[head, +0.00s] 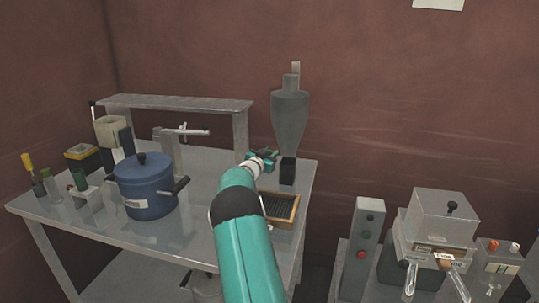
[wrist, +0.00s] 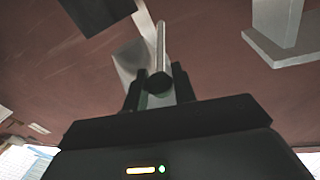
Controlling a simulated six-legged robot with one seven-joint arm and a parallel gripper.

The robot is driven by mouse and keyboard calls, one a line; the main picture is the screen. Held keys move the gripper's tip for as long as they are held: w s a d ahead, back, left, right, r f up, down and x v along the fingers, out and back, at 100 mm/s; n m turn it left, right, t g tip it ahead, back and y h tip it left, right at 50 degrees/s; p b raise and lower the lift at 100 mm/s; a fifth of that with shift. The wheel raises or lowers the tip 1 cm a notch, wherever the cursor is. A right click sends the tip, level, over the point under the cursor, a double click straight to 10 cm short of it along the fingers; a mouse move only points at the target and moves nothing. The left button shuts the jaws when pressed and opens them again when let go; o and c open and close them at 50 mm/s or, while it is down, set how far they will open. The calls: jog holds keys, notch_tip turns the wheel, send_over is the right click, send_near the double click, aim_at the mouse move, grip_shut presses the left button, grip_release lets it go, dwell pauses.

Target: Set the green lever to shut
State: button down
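The grey hopper of the powder filler (head: 290,115) stands at the table's back right corner, above a small black block (head: 287,170). My gripper (head: 266,158) is just left of the hopper's lower end. In the wrist view, my gripper's two black fingers (wrist: 158,88) are apart. A pale rod with a round black end (wrist: 159,82) lies between them, and I cannot tell whether they touch it. A small greenish patch shows below that end. I cannot make out a clearly green lever or its position; my gripper may hide it in the head view.
A blue pot (head: 147,190) stands on the metal table, with bottles and a box to its left. A raised grey shelf (head: 180,104) is behind. A wooden slotted tray (head: 280,208) lies near the right edge. Machines with a red button (head: 361,254) stand lower right.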

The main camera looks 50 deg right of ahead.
jog(key=shift+a+f, duration=0.15)
jog(key=shift+f, duration=0.25)
jog(key=shift+s+a+f, duration=0.1)
jog(key=shift+f, duration=1.2)
jog(key=shift+s+a+f, duration=0.1)
jog(key=shift+f, duration=1.15)
jog(key=c, duration=1.2)
grip_release()
jog(key=shift+d+f, duration=0.1)
jog(key=shift+d, duration=0.05)
jog(key=shift+r, duration=0.2)
